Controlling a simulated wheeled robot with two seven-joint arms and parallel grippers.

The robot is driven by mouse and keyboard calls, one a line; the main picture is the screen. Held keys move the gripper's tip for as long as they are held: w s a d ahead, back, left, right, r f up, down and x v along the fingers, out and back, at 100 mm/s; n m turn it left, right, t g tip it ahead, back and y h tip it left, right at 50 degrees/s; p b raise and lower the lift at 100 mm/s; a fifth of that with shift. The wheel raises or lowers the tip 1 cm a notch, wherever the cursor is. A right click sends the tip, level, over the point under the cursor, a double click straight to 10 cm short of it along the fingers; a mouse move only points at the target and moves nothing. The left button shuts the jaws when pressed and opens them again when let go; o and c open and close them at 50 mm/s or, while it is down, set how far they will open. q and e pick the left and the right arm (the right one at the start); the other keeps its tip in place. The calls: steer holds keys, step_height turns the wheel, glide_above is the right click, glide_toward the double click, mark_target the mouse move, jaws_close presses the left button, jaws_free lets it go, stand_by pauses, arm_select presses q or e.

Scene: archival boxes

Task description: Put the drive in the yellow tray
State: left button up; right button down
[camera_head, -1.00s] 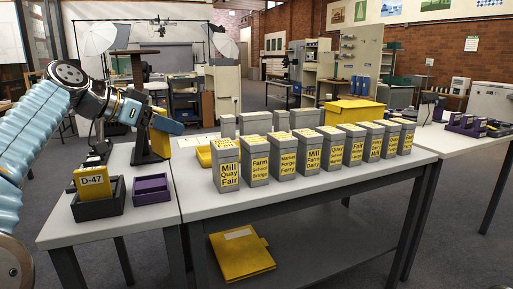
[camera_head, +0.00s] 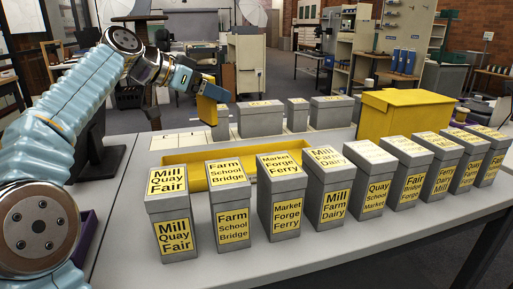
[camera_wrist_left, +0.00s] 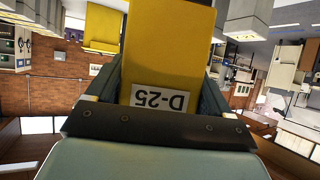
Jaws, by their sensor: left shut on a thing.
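My left gripper (camera_head: 212,92) is shut on the drive, a yellow block (camera_head: 206,109). In the left wrist view the drive (camera_wrist_left: 168,48) sits between the fingers, with a white label reading D-25 upside down. The yellow tray (camera_head: 205,157) is long and shallow. It lies on the table behind the front row of grey boxes, which hide part of it. The gripper and drive are in the air, above and behind the tray in the head view. My right gripper is not in view.
Several grey boxes with yellow name labels, such as Mill Quay Fair (camera_head: 172,216), stand in a row before the tray. More grey boxes (camera_head: 260,119) stand behind it. A yellow lidded box (camera_head: 405,113) is at the right. A purple bin (camera_head: 85,236) partly shows at the left.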

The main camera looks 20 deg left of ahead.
arm_select(q)
steer(key=shift+w+d+f+b, duration=0.35)
steer(key=shift+w+d+f, duration=0.4)
steer(key=shift+d+f, duration=1.1)
steer(key=shift+w+d+f+b, duration=0.4)
steer(key=shift+w+d+f, duration=0.35)
steer(key=shift+d+f, duration=1.1)
steer(key=shift+w+d+f+b, duration=0.35)
steer(key=shift+w+d+f, duration=0.4)
steer(key=shift+d+f, duration=1.1)
steer(key=shift+a+f, duration=0.35)
steer(key=shift+f, duration=0.05)
